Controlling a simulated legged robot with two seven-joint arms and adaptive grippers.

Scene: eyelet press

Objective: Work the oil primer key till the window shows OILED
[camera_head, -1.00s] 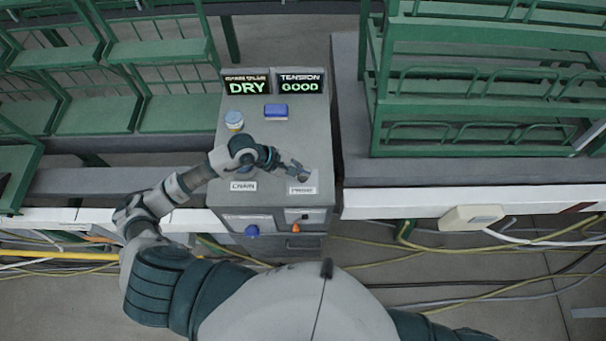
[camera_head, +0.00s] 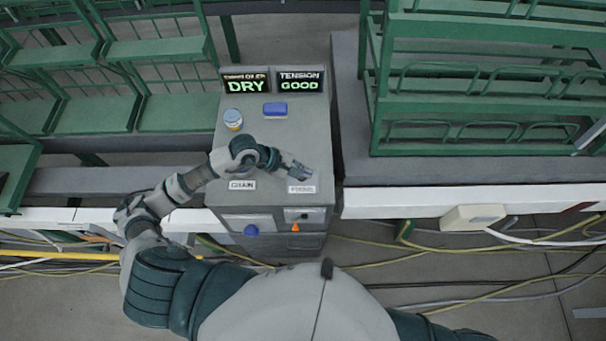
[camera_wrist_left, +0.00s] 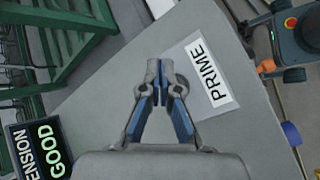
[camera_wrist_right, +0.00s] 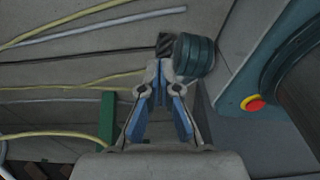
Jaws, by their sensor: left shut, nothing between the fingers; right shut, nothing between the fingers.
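The left window (camera_head: 246,85) reads DRY in green on the grey press cabinet. The PRIME label (camera_head: 301,189) is at the right of its front edge; it also shows in the left wrist view (camera_wrist_left: 213,76). My left gripper (camera_head: 303,172) is over the panel just behind that label. In the left wrist view its fingertips (camera_wrist_left: 160,68) are together and empty. I cannot make out the primer key; the gripper may hide it. My right gripper (camera_wrist_right: 160,70) is shut and empty, away from the cabinet.
The right window (camera_head: 300,85) reads TENSION GOOD. A CHAIN label (camera_head: 242,185) is to the left. Blue (camera_head: 251,230) and orange (camera_head: 295,227) knobs are on the front. Green racks (camera_head: 470,90) stand right.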

